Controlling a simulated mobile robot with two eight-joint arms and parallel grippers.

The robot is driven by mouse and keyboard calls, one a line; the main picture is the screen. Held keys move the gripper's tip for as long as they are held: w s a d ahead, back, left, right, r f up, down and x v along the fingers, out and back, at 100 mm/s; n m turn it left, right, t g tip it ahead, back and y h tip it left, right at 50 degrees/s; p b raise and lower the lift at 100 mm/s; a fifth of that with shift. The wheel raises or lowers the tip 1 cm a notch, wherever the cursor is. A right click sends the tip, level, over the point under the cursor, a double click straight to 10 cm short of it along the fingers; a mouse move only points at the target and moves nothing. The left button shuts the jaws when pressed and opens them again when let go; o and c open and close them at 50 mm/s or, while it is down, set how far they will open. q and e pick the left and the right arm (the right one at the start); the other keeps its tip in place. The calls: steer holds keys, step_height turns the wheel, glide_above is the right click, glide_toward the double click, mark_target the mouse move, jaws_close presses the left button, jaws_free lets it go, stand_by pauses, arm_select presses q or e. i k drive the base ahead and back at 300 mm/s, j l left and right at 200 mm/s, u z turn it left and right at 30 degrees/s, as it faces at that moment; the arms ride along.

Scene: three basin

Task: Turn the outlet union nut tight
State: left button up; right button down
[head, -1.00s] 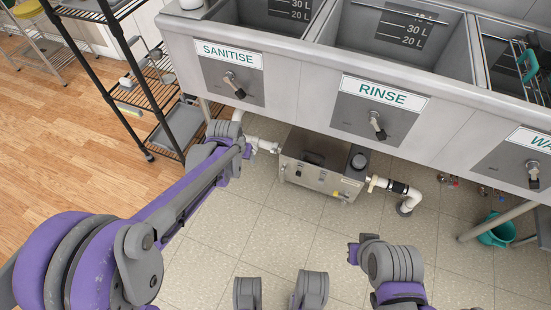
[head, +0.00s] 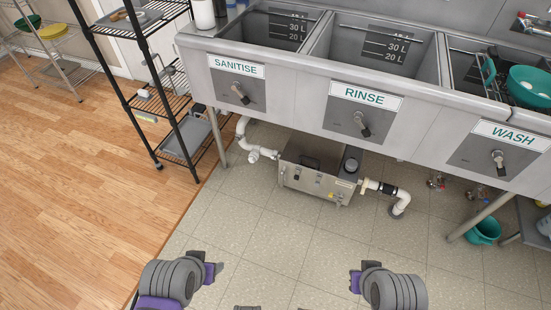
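A steel box (head: 318,172) sits on the tiled floor under the sink, with a dark round cap on top. On its right, a cream-coloured nut (head: 364,186) joins it to a white pipe with a black coupling (head: 388,189); this pipe bends down to the floor. On its left, a white pipe with a fitting (head: 256,154) runs up toward the sink. Whether either joint is tight cannot be seen. My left gripper (head: 211,271) and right gripper (head: 358,280) are low in the head view, apart from the box and pipes. Their finger gaps cannot be made out.
The three-basin sink (head: 345,97) overhangs the box. A black wire rack (head: 175,100) stands at the left. A sink leg (head: 478,217) and a teal bucket (head: 484,231) are at the right. The tiled floor in front of the box is clear.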

mark_target(366, 181)
steer(key=k+j, duration=0.15)
steer(key=i+l+z, duration=0.4)
steer(key=i+l, duration=0.15)
steer(key=i, duration=0.3)
steer(key=i+l+z, duration=0.2)
steer(key=i, duration=0.2)
